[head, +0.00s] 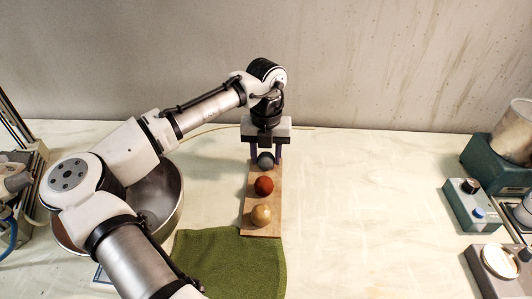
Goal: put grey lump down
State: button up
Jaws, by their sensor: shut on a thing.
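The grey lump (265,160) is a small dark ball at the far end of a wooden board (251,205). My gripper (265,162) points down over that end and is shut on the grey lump, with one purple finger on each side of it. I cannot tell whether the lump touches the board or hangs just above it. A red-brown lump (264,186) and a tan lump (261,215) sit in line on the board, nearer the front.
A green cloth (230,262) lies at the board's near end. A metal bowl (172,205) stands left, partly behind my arm. Lab devices (472,203) line the right edge. The table between the board and the devices is clear.

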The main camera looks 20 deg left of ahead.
aim_at(266, 154)
jog(key=shift+f, duration=0.1)
jog(key=o, duration=1.1)
notch_tip(266, 154, up, 12)
jog(key=b, duration=0.2)
